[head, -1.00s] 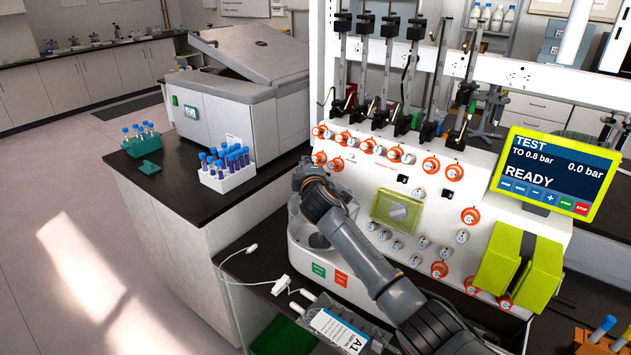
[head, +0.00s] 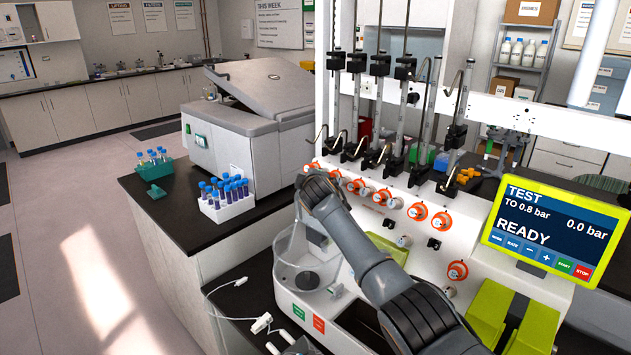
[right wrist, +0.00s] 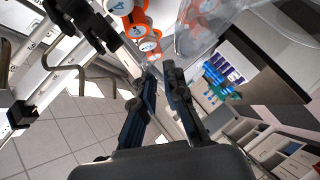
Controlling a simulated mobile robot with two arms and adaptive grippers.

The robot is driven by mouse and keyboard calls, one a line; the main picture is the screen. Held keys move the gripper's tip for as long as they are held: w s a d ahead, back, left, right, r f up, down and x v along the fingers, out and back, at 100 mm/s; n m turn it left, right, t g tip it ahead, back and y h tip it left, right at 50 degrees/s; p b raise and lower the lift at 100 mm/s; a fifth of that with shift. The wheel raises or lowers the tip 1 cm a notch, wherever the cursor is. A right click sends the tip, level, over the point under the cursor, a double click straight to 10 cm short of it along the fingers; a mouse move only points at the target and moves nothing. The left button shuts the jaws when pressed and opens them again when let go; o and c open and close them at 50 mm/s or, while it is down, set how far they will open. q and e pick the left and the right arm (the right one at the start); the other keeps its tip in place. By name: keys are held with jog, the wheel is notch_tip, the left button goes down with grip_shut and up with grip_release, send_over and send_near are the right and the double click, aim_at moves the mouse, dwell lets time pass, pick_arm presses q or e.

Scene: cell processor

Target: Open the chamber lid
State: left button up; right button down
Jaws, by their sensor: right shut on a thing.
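The chamber (head: 303,282) is at the left end of the white cell processor (head: 395,222), with a dark round part inside. Its clear lid (head: 296,238) appears tilted up above it, partly behind my right arm; clear plastic also shows at the top of the right wrist view (right wrist: 207,25). My right gripper (right wrist: 160,70) has its fingers close together, shut on the lid's edge, though the grip point is hard to make out. In the head view my right arm hides the fingertips. My left gripper is not in view.
A white rack of blue-capped tubes (head: 227,210) stands on the black bench left of the chamber. A grey centrifuge (head: 250,110) is behind it. Orange-ringed valves (head: 417,211) line the processor's front. A screen (head: 547,235) reading READY is at the right.

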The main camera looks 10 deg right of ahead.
jog(key=shift+f, duration=0.25)
jog(key=c, duration=1.8)
grip_release()
jog(key=shift+c, duration=0.2)
jog(key=shift+o, duration=0.5)
jog(key=shift+w+f, duration=0.1)
jog(key=shift+a, duration=0.1)
jog(key=v, duration=1.2)
